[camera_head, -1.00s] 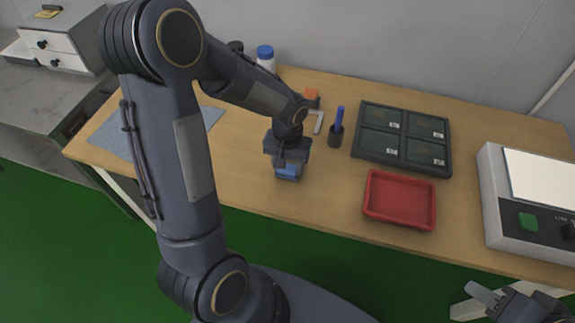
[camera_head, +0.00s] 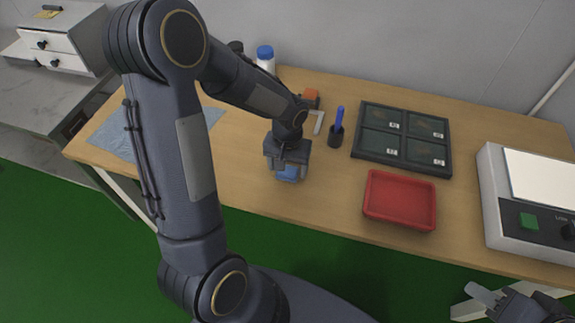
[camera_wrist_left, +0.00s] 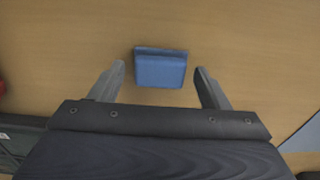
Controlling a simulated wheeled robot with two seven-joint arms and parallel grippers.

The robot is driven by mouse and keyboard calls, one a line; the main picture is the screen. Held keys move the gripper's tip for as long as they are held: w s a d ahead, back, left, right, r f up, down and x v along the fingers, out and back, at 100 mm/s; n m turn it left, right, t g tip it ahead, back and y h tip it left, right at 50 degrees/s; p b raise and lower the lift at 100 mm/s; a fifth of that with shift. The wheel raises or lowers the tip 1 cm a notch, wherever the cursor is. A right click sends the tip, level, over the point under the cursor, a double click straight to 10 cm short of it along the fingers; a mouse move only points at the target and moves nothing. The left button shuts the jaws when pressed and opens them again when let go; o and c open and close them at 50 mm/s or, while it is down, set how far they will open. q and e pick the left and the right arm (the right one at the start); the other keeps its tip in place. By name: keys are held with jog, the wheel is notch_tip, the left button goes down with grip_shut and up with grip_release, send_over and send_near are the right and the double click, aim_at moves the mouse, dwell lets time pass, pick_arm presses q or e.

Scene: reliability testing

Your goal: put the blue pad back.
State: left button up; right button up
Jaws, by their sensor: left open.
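The blue pad (camera_head: 288,174) is a small blue block on the wooden table near its front edge, partly hidden under my left gripper (camera_head: 287,177) in the head view. In the left wrist view the blue pad (camera_wrist_left: 160,70) lies just ahead, between the two spread fingers of my left gripper (camera_wrist_left: 160,78). There is a gap on each side, so the fingers are open and not touching it. My right gripper (camera_head: 484,298) is at the bottom right corner, partly cut off, and its finger opening is unclear.
A red tray (camera_head: 400,227) lies right of the left gripper. Behind are a dark four-part panel (camera_head: 403,138), a holder with a blue stick (camera_head: 337,135), an orange item (camera_head: 311,96) and a blue-capped bottle (camera_head: 265,58). A scale (camera_head: 522,222) stands right; a blue-grey cloth (camera_head: 112,137) lies left.

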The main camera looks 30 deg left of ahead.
aim_at(288, 170)
pick_arm(q)
notch_tip(288, 170, up, 12)
jog(key=s+d+r+t+h, duration=0.2)
jog(key=s+r, duration=0.1)
jog(key=s, duration=0.5)
jog(key=s+d+r+m+t+h, duration=0.1)
jog(key=s+d+r+t, duration=0.1)
jog(key=s, duration=0.7)
jog(key=shift+r+t+h+p, duration=0.4)
jog(key=shift+r+t, duration=0.15)
jog(key=shift+t, duration=0.25)
jog(key=shift+r+p, duration=0.95)
